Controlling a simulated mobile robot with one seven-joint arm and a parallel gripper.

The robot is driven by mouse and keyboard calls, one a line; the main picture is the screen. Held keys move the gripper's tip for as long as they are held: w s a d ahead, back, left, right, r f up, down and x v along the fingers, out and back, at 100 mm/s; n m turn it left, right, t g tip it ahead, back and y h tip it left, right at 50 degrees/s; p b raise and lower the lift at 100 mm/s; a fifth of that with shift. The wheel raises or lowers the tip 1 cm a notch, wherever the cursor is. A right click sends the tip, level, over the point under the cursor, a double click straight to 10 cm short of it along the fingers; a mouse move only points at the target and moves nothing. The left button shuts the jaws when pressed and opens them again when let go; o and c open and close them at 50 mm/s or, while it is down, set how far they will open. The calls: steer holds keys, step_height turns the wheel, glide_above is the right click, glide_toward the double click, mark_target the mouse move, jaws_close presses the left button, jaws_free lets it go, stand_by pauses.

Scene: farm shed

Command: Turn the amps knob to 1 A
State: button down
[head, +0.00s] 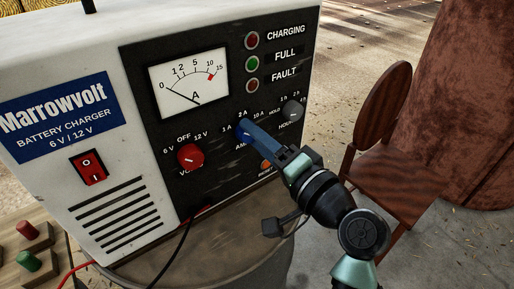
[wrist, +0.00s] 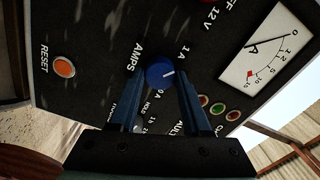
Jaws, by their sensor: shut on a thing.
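The amps knob is a round blue dial with a white pointer line, in the middle of the wrist view (wrist: 158,76). Its pointer aims right and slightly up, a little below the printed 1 A label (wrist: 183,52). My gripper (wrist: 160,84) has its two blue fingers on either side of the knob and is shut on it. In the head view my gripper (head: 247,127) reaches the charger panel from the lower right, and its fingers largely hide the knob. The 2 A label (head: 243,112) shows above the fingers there.
The volts knob (head: 190,156) is red, left of the amps knob. The hours knob (head: 292,111) is grey, to the right. The orange reset button (head: 266,166) sits close below my gripper. The meter (head: 189,83) is above. A wooden chair (head: 390,185) stands at right.

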steer(key=shift+f+n+b, duration=0.1)
steer(key=shift+n+b, duration=0.5)
steer(key=shift+n, duration=0.2)
steer(key=shift+c, duration=1.8)
jaws_free()
steer(key=v, duration=1.3)
steer(key=shift+b, duration=0.45)
